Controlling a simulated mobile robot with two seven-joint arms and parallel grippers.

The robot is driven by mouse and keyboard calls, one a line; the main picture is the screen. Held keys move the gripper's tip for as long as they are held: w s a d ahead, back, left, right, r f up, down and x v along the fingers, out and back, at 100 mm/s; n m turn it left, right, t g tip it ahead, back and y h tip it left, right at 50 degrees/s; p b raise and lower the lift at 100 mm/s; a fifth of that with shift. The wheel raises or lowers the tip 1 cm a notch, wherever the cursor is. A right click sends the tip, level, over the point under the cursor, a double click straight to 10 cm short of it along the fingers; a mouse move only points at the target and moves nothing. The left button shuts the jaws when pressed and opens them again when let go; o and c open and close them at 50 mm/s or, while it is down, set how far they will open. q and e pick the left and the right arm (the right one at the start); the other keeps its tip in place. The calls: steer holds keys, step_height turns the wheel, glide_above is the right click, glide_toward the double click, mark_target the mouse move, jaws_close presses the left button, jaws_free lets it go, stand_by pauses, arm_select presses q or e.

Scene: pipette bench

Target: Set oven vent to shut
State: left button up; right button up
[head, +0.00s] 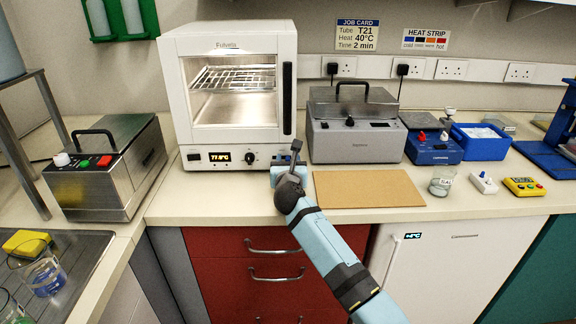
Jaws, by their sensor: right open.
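The white oven (240,30) stands at the back of the bench, left of centre, with its glass door shut and wire racks behind the glass. Its lower front panel has an orange display (219,157), a dark round knob (250,158) and a small dark part (194,157) at the left end. I cannot tell which part is the vent or how it is set. My right gripper (290,156) is open and empty, just in front of the oven's lower right corner. It hides part of the panel there; contact cannot be told. My left gripper is out of view.
A brown board (366,189) lies right of my right arm. Behind it stands a grey lidded heater (355,140). A steel lidded box (95,190) stands at the left.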

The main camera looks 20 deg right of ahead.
mark_target(274, 156)
jaws_close()
steer(key=shift+w+a+f+b, duration=0.15)
steer(key=shift+w+a, duration=0.1)
steer(key=shift+a, duration=0.65)
steer(key=shift+w+a+r+b, duration=0.15)
steer(key=shift+w+a, duration=0.1)
steer(key=shift+a, duration=0.75)
jaws_free()
steer(key=shift+a, duration=0.1)
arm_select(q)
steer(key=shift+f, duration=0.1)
